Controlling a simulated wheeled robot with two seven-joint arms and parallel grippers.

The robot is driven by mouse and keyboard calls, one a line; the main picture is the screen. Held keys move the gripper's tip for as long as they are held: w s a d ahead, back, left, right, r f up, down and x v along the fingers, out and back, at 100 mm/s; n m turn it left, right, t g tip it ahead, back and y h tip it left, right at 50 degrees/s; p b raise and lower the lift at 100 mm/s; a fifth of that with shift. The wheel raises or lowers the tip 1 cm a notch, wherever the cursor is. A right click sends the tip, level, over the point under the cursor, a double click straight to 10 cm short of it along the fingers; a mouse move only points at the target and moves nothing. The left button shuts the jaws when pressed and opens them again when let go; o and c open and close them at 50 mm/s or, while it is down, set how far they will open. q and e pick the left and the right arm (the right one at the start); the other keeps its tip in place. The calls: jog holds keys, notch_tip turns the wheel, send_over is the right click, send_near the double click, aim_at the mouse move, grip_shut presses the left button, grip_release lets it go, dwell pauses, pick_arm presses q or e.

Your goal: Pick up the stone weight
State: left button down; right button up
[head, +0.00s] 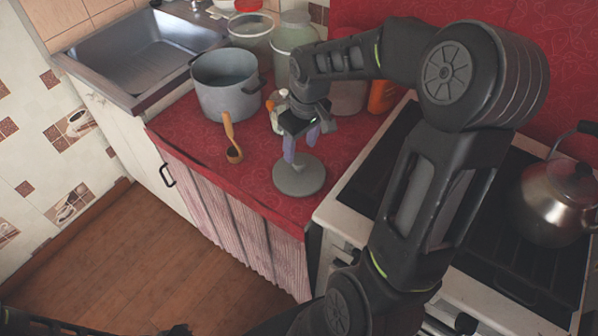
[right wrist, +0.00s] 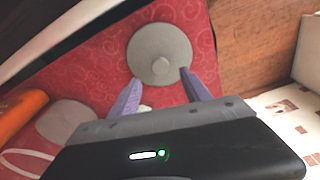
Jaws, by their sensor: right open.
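The stone weight (head: 299,182) is a flat, round grey disc with a small knob in its middle. It lies on the red oilcloth near the counter's front edge, beside the stove. In the right wrist view the stone weight (right wrist: 160,46) lies just beyond the fingertips, with its knob close to the gap between them. My right gripper (head: 302,148) points down above the weight with its purple fingers apart and nothing between them. The fingers also show in the right wrist view (right wrist: 161,77). Contact with the weight cannot be made out. My left gripper is not visible.
A grey pot (head: 226,92) and a wooden spoon (head: 231,135) are left of my right gripper. Jars (head: 292,40) and an orange bottle (head: 382,96) stand behind. The sink (head: 140,62) is at back left. The stove (head: 500,215) with a kettle (head: 556,203) is right.

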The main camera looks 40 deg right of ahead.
aim_at(299, 161)
notch_tip(299, 161, down, 5)
jog(key=shift+w+f+p, duration=0.1)
jog(key=shift+w+p, duration=0.05)
jog(key=shift+p, duration=0.2)
jog(key=shift+c, duration=0.4)
grip_shut()
dwell(0.4)
dwell(0.9)
